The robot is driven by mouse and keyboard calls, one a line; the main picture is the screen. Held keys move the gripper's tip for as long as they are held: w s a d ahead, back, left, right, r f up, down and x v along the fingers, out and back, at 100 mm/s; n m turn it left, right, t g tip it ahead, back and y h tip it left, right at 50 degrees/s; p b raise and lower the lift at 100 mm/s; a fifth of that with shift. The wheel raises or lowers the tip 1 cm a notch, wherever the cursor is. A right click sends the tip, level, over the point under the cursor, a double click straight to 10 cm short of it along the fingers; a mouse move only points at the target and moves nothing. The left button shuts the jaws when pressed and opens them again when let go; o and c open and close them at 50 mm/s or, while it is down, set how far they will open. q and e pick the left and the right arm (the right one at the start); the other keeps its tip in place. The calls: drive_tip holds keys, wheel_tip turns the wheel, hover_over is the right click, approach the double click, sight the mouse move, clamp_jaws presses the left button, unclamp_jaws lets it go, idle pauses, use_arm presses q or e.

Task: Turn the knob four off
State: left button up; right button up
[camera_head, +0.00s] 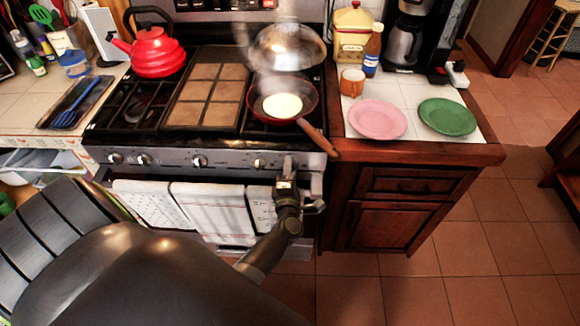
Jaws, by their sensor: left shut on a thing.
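The stove's front panel (225,160) carries a row of round knobs. Those in view are the far left knob (115,158), a second knob (144,159), a middle knob (199,161) and a knob (259,163) just left of my gripper. My left gripper (288,172) is at the right end of the panel, shut on a stove knob that its fingers hide. That knob's angle cannot be seen. My right gripper is not in view.
A pan (282,103) with pale food sits on the right burner, its wooden handle (318,138) sticking out above my gripper. Whitish haze hangs over it. A red kettle (156,52) stands back left. Towels (215,207) hang below the panel.

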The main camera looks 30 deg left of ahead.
use_arm(q)
drive_tip(key=shift+r+m+p, duration=0.1)
drive_tip(key=shift+m+p, duration=0.45)
drive_tip(key=shift+m, duration=0.55)
drive_tip(key=o, duration=1)
drive_tip(key=shift+c, duration=0.2)
drive_tip(key=shift+d, duration=0.1)
